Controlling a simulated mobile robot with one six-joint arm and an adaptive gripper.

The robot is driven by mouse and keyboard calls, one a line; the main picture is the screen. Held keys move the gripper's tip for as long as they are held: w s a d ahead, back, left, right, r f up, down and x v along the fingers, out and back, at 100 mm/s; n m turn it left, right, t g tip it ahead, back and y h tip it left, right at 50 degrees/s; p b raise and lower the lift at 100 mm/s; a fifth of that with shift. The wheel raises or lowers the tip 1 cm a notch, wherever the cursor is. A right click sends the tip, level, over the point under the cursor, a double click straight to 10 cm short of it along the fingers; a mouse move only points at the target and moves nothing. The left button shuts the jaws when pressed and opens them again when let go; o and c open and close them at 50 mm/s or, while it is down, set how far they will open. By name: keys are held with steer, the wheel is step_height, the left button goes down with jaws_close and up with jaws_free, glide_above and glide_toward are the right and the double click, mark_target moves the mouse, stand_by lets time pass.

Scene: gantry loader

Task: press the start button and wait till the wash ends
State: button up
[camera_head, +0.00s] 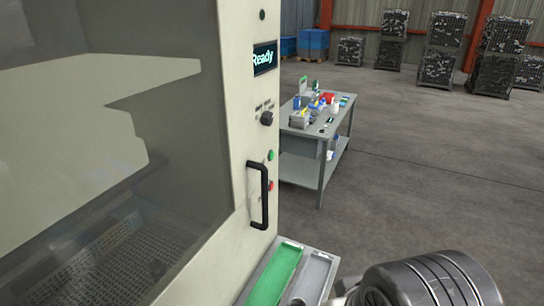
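The washing machine (236,120) fills the left side of the view, with a large tinted window (110,140). Its display (265,58) reads "Ready". On its front panel are a black knob (267,118), a green button (270,155) and a red button (270,185). A black vertical handle (264,195) stands out beside the two buttons. Which button starts the wash is not labelled legibly. A dark ribbed part of my arm shows at the bottom right. My gripper's fingertips cannot be made out.
A tray with a green section (273,278) and a grey section (314,277) sits low beside the machine. A grey table (335,128) with bottles and small items stands behind. Wire crates (443,42) and blue bins (313,40) line the far wall. The floor at right is clear.

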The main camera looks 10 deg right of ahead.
jaws_close()
stand_by(0.3)
stand_by(1.2)
